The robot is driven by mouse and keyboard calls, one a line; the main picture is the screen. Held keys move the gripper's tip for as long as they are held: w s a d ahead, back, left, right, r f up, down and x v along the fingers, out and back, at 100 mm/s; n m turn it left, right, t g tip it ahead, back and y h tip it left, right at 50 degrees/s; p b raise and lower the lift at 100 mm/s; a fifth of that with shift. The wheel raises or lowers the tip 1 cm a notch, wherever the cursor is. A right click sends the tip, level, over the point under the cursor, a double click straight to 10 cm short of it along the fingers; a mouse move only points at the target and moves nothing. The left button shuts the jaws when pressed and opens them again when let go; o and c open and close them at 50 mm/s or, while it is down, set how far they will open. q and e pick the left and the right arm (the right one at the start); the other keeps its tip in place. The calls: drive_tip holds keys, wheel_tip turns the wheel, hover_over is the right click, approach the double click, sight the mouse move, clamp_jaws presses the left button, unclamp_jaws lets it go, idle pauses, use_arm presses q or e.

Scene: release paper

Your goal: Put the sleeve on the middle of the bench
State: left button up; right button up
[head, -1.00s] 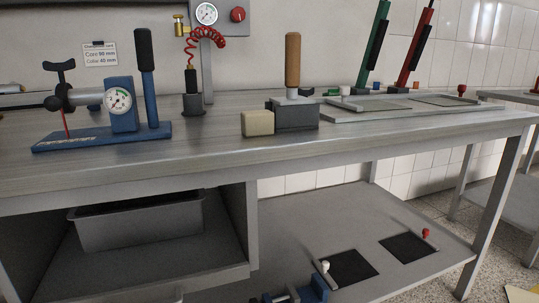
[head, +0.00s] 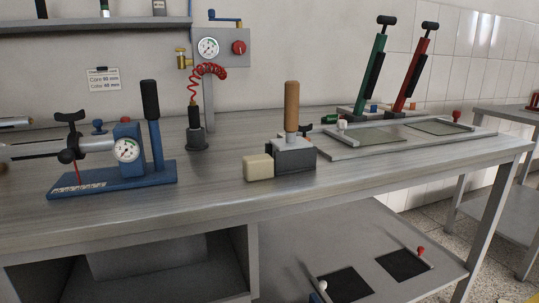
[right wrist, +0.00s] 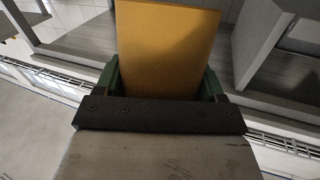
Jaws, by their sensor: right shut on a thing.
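The flat yellow-orange thing (right wrist: 168,45), which looks like the sleeve, is held in my right gripper (right wrist: 160,88) in the right wrist view. The gripper's green fingers are on either side of its near end, and the dark bar of the hand hides that end. The bench (head: 215,215) has a grey top and runs across the head view. My right gripper is not visible in the head view. My left gripper is in neither view.
A blue gauge tool (head: 115,178) stands left on the bench. A wooden-handled block (head: 295,157) and a cream block (head: 258,168) stand near the middle. A framed plate (head: 385,138) lies to the right. The front strip of the benchtop is clear.

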use_arm(q)
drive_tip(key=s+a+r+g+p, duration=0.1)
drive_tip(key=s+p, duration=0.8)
drive_tip(key=p, duration=0.6)
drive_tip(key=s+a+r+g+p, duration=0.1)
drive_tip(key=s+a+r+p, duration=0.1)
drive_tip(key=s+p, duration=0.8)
drive_tip(key=p, duration=0.6)
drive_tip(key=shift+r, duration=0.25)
use_arm(e)
drive_tip(key=s+a+r, duration=0.1)
drive_tip(key=s+r, duration=0.1)
drive_tip(key=r, duration=1)
drive_tip(key=s+a+r, duration=0.1)
drive_tip(key=s+r, duration=0.1)
drive_tip(key=r, duration=1.1)
drive_tip(key=s+a+r, duration=0.1)
drive_tip(key=a+r, duration=0.1)
drive_tip(key=r, duration=1.1)
drive_tip(key=shift+s+r, duration=0.15)
drive_tip(key=shift+s, duration=0.25)
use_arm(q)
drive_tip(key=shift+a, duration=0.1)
use_arm(e)
drive_tip(key=shift+r, duration=0.1)
